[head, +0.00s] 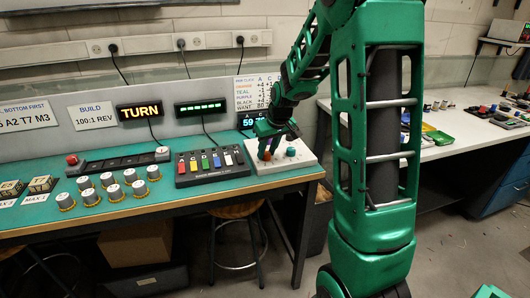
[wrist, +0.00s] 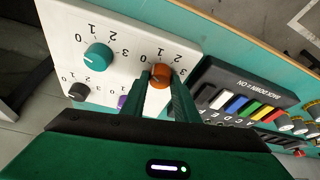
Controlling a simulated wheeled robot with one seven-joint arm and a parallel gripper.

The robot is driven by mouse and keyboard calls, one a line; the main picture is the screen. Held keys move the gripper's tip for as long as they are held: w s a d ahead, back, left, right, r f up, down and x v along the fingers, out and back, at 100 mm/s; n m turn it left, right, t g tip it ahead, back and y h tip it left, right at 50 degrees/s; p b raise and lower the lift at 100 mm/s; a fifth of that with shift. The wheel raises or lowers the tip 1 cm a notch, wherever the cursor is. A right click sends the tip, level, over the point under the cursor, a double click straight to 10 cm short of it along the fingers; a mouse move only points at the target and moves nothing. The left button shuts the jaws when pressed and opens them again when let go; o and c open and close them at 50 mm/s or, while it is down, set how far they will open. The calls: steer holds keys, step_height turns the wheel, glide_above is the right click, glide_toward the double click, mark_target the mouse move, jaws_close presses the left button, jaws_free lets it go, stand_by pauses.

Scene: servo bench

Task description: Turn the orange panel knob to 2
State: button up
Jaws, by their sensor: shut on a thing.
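The orange knob (wrist: 160,76) sits on the white panel (wrist: 125,38), with printed numbers around it. My gripper (wrist: 164,88) is shut on the orange knob, one finger on each side of it. The fingers cover part of its dial, and I cannot tell which number it points to. In the head view my gripper (head: 267,148) reaches down onto the panel (head: 300,161) and largely hides the orange knob (head: 266,156).
A teal knob (wrist: 98,56), a black knob (wrist: 78,91) and a partly hidden purple knob (wrist: 122,101) share the panel. A black box with coloured keys (head: 212,164) stands just left of the panel. Several silver cylinders (head: 108,180) stand farther left on the bench.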

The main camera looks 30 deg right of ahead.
steer(key=m, duration=0.1)
steer(key=m+h, duration=0.1)
steer(key=m, duration=0.1)
steer(key=shift+w+a+m, duration=0.1)
steer(key=shift+a+m, duration=0.2)
steer(key=shift+a, duration=0.05)
steer(key=m+h, duration=0.1)
steer(key=m, duration=0.1)
steer(key=m+g, duration=0.1)
steer(key=m, duration=0.1)
steer(key=shift+w+a+m+h, duration=0.1)
steer(key=shift+a+m+h, duration=0.05)
steer(key=shift+m+h, duration=0.2)
steer(key=m, duration=0.2)
steer(key=m+g+h, duration=0.1)
steer(key=m, duration=0.1)
steer(key=shift+w+a+g, duration=0.1)
steer(key=shift+g, duration=0.2)
steer(key=shift+w+m+g+h, duration=0.2)
steer(key=shift+m+g, duration=0.4)
steer(key=shift+m, duration=1.05)
steer(key=o, duration=1)
steer(key=shift+o, duration=0.2)
steer(key=shift+s, duration=0.1)
